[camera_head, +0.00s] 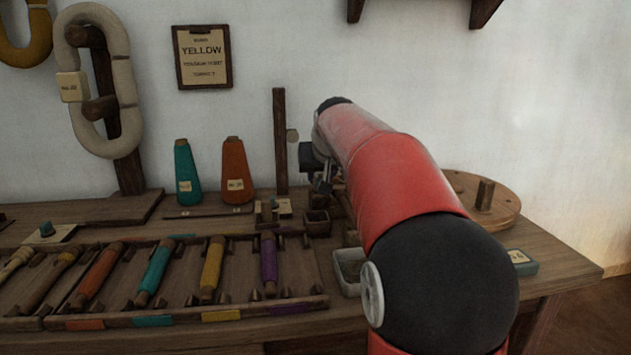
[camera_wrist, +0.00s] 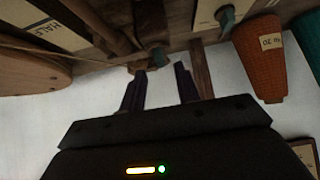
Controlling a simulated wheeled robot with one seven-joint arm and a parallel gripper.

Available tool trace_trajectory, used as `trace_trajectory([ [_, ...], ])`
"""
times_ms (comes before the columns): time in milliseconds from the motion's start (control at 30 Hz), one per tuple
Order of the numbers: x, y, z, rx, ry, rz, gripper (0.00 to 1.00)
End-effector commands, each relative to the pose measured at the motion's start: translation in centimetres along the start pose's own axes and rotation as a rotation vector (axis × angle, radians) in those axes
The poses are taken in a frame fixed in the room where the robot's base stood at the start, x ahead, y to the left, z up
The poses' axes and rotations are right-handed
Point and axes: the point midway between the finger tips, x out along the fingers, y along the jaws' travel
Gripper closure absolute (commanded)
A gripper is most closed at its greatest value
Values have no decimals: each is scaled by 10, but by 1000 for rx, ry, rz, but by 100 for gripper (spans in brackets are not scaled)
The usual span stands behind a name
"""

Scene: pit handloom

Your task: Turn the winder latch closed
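My gripper (camera_wrist: 159,82) points at the back of the bench, its two dark fingers spread apart with no object held between them. In the wrist view a small teal piece (camera_wrist: 158,55) on a wooden fitting lies just beyond the fingertips, roughly between them; it may be the winder latch, but I cannot tell its position or whether the fingers touch it. A second teal knob (camera_wrist: 227,16) sits beside a pale card, further right. In the head view my gripper (camera_head: 322,183) is right of the upright wooden post (camera_head: 280,140), and my red arm hides much behind it.
Orange (camera_head: 234,172) and teal (camera_head: 187,173) thread cones stand left of the post. Small wooden box (camera_head: 317,223) and grey tray (camera_head: 348,268) sit near my arm. A round wooden disc (camera_head: 500,205) lies right. A rack of coloured bobbins (camera_head: 212,265) fills the front left.

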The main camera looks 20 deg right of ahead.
Motion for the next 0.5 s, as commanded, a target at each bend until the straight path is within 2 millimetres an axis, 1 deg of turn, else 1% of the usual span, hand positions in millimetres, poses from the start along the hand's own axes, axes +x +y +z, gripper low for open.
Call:
trace_trajectory([
  [33, 10, 0, 1, 0, -3, 0, 68],
  [200, 27, 0, 0, 0, -1, -1, 68],
  [333, 31, -1, 0, -1, 1, -1, 68],
  [500, 32, -1, 0, -1, 1, -1, 68],
])
